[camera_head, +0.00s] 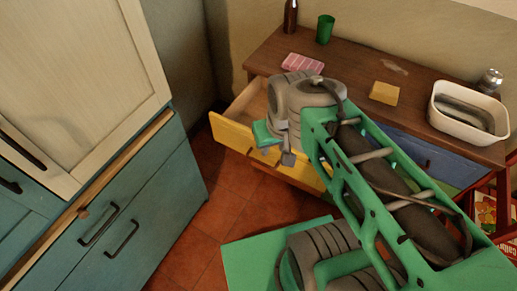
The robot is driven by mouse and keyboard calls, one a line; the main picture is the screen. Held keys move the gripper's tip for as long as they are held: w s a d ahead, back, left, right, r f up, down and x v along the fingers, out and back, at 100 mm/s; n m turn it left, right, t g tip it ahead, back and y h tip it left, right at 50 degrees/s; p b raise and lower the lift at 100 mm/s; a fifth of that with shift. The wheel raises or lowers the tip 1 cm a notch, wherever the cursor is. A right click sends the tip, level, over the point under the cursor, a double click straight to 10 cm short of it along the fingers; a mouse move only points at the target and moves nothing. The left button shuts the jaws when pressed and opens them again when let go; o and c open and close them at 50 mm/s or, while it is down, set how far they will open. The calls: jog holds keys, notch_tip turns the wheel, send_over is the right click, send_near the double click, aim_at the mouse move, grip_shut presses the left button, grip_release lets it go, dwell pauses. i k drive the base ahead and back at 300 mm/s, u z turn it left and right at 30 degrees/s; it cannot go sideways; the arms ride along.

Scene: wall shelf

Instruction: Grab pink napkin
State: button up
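The pink napkin (303,62) lies flat on the brown dresser top (345,57), near its left part, and looks like a small folded pink rectangle. My gripper (272,147) hangs below and to the left of the napkin in the picture, over the open yellow drawer at the front of the dresser. It is apart from the napkin. My arm's grey wrist and green link cover part of the dresser front and top. The fingers are small and partly hidden, so their opening is unclear, and I see nothing held.
The yellow drawer (231,133) is pulled out. On the dresser top are a brown bottle (290,17), a green cup (325,30), a yellow napkin (384,93), a white tub (466,131) and a can (489,80). A teal cabinet (150,205) stands left; a red crate (486,212) right.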

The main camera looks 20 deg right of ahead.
aim_at(295, 62)
jog(key=k, duration=0.5)
jog(key=z, duration=1.35)
jog(key=i, duration=0.7)
jog(key=u, duration=2.2)
